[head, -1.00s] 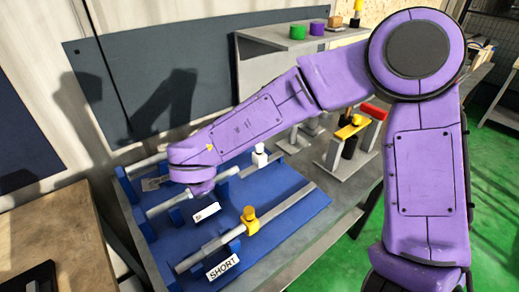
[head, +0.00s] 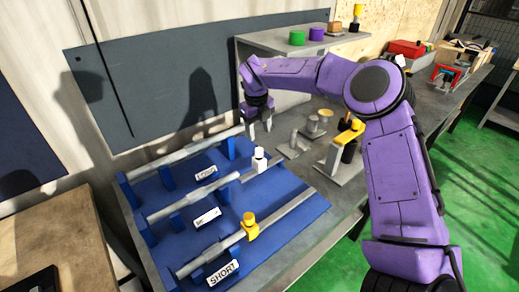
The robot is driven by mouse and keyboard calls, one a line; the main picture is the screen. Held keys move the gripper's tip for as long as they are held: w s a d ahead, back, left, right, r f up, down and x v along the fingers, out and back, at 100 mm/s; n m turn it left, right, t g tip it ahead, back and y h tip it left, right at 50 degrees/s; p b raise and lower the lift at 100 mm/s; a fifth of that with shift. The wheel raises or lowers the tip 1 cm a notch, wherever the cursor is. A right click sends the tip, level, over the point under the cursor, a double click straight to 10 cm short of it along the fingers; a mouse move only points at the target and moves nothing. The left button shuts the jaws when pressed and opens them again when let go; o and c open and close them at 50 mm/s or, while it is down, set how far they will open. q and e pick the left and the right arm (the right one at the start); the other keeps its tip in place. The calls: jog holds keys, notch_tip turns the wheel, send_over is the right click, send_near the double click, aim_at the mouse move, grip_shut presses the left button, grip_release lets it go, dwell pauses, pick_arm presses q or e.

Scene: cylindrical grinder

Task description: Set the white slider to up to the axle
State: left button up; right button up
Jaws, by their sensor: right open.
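The white slider (head: 259,161) stands upright on the middle rail of the blue board (head: 285,230). The middle axle (head: 190,198), a grey rod, lies left of it on blue supports; a small gap seems to show between the rod's end and the slider. A yellow slider (head: 250,229) is on the front rail, close to the front axle (head: 205,256). My right gripper (head: 259,127) is open and empty, fingers pointing down, above and behind the white slider, not touching it. My left gripper is not in view.
Labels mark the rows, with SHORT (head: 222,272) at the front. Metal posts (head: 313,124) and a yellow-topped fixture (head: 346,134) stand right of the board. A grey shelf (head: 270,46) with green and purple cylinders is behind. A wooden table (head: 45,235) is at left.

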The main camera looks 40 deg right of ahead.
aim_at(259, 149)
jog(key=shift+s+a+r+m+g+y, duration=0.1)
jog(key=shift+s+r+m+g+y, duration=0.1)
jog(key=shift+s+r+m+y, duration=0.3)
jog(key=shift+s+a+r+m+g+y, duration=0.1)
jog(key=shift+s+r+m+g, duration=0.15)
jog(key=shift+r+m, duration=0.4)
notch_tip(259, 149, down, 9)
jog(key=shift+w+f+p, duration=0.1)
jog(key=shift+f+p, duration=0.1)
jog(key=shift+p, duration=1)
jog(key=shift+a+f, duration=0.15)
jog(key=shift+f, duration=0.4)
